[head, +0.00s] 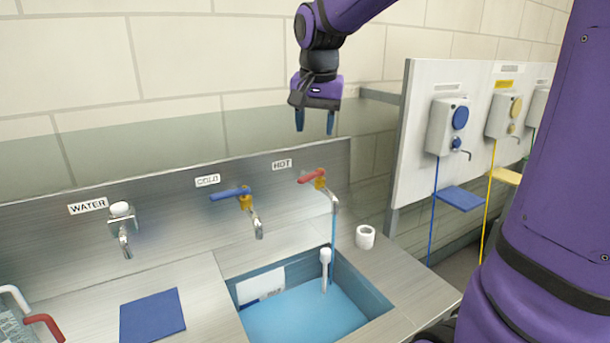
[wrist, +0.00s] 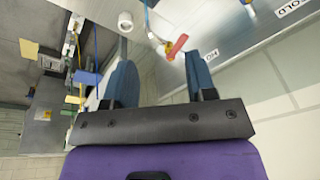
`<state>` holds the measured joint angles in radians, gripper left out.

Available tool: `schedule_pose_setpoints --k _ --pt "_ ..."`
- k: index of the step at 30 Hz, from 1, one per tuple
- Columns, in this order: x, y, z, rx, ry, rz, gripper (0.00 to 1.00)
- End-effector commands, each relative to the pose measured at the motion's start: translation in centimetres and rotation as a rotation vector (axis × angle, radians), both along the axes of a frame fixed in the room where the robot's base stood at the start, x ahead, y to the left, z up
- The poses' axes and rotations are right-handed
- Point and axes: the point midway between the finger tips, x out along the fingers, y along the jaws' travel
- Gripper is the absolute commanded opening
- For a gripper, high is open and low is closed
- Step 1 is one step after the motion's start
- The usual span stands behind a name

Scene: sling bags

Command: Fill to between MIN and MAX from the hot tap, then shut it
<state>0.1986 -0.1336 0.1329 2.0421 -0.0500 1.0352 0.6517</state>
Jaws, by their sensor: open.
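The hot tap's red lever (head: 312,176) is on the steel splashback under the HOT label (head: 282,164). A thin blue stream of water (head: 333,235) runs from its spout into the sink basin (head: 379,292). Blue water (head: 310,318) lies in the basin. A white label (head: 261,284) is on the basin's inner wall, its markings too small to read. A white upright pipe (head: 325,262) stands in the water. My gripper (head: 315,122) is open and empty, above the hot tap, fingers pointing down. In the wrist view the red lever (wrist: 177,46) shows beyond the fingertips.
The cold tap with a blue lever (head: 230,193) and the WATER tap (head: 122,222) are to the left. A white cup-like ring (head: 365,237) stands right of the basin. A blue mat (head: 152,315) lies on the counter. Dispensers (head: 447,125) hang on a panel at right.

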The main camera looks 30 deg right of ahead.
Motion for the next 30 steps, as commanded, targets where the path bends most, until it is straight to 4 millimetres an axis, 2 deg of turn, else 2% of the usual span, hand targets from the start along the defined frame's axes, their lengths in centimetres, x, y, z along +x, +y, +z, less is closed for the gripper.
schedule_pose_setpoints --k 1,9,15,21,26,30 --pt "1.7 -0.5 -0.5 0.01 0.018 -0.042 0.51" --pt "9.7 -3.5 -3.9 0.068 0.094 -0.293 0.51" --pt "14.4 -5.8 -6.9 0.105 0.14 -0.461 0.51" --pt "16.5 -7.1 -8.7 0.123 0.164 -0.55 0.51" --pt "16.8 -7.2 -9.6 0.126 0.169 -0.565 0.51" --pt "16.8 -7.2 -11.3 0.127 0.17 -0.563 0.51"
